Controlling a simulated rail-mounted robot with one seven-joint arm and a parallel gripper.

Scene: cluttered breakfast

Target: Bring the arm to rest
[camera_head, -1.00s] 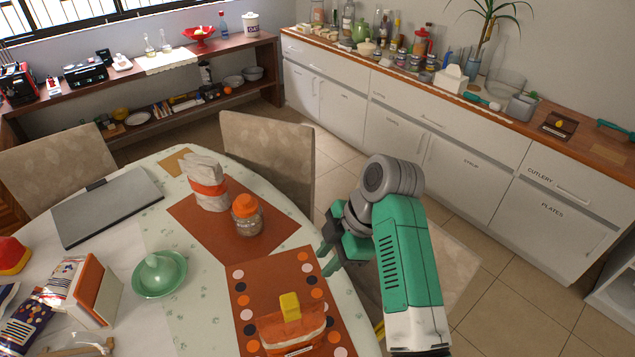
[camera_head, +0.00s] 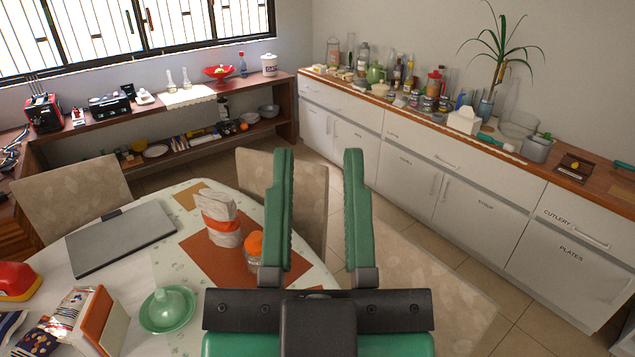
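My gripper (camera_head: 319,215) is in the lower middle of the head view, close to the camera, with its two green fingers pointing up. The fingers stand wide apart and nothing is between them. The gripper is open and empty.
The table (camera_head: 130,285) holds a laptop (camera_head: 122,238), a paper bag (camera_head: 222,218), an orange-lidded jar (camera_head: 254,250) and a green dish (camera_head: 168,309). Chairs (camera_head: 75,200) stand around it. A long counter (camera_head: 440,125) with several items runs along the right wall.

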